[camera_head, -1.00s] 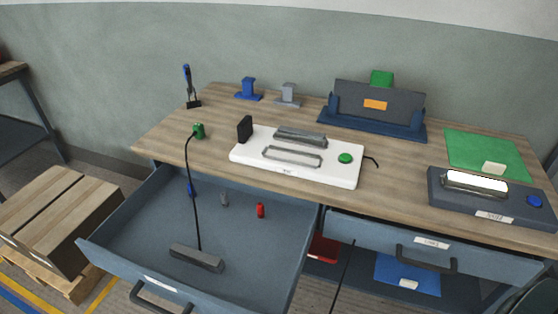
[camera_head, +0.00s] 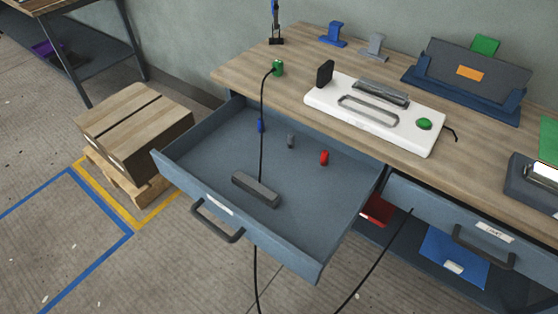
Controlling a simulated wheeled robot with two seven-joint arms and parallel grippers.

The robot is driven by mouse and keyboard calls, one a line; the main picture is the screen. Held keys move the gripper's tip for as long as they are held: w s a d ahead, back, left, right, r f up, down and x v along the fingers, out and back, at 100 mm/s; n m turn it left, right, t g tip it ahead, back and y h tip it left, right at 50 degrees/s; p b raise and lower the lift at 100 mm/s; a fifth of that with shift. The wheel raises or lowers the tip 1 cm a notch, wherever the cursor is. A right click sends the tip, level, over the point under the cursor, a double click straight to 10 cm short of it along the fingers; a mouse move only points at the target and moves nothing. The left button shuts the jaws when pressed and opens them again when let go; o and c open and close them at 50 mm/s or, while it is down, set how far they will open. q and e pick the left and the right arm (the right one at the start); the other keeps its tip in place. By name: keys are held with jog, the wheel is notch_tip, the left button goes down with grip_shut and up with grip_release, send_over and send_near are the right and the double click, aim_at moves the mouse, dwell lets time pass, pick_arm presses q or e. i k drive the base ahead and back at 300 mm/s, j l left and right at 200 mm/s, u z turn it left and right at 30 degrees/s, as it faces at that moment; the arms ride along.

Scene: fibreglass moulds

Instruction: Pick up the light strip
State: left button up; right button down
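A dark grey bar (camera_head: 255,189) lies in the open left drawer (camera_head: 222,206), with a black cable (camera_head: 262,120) rising from it to a green connector (camera_head: 277,68) on the tabletop. A bright white strip (camera_head: 545,173) sits on a dark grey unit (camera_head: 529,186) at the right edge, partly cut off by the frame. I cannot tell for certain which of the two is the light strip. Neither of my grippers is in view.
A white fixture (camera_head: 388,125) with a green button stands on the workbench (camera_head: 300,50). The right drawer (camera_head: 445,205) is slightly open. Small blue, grey and red pieces lie in the left drawer.

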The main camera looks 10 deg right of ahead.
aim_at(263, 193)
jog(key=k+j+z, duration=0.4)
jog(key=k+z, duration=0.4)
jog(key=k+j, duration=0.05)
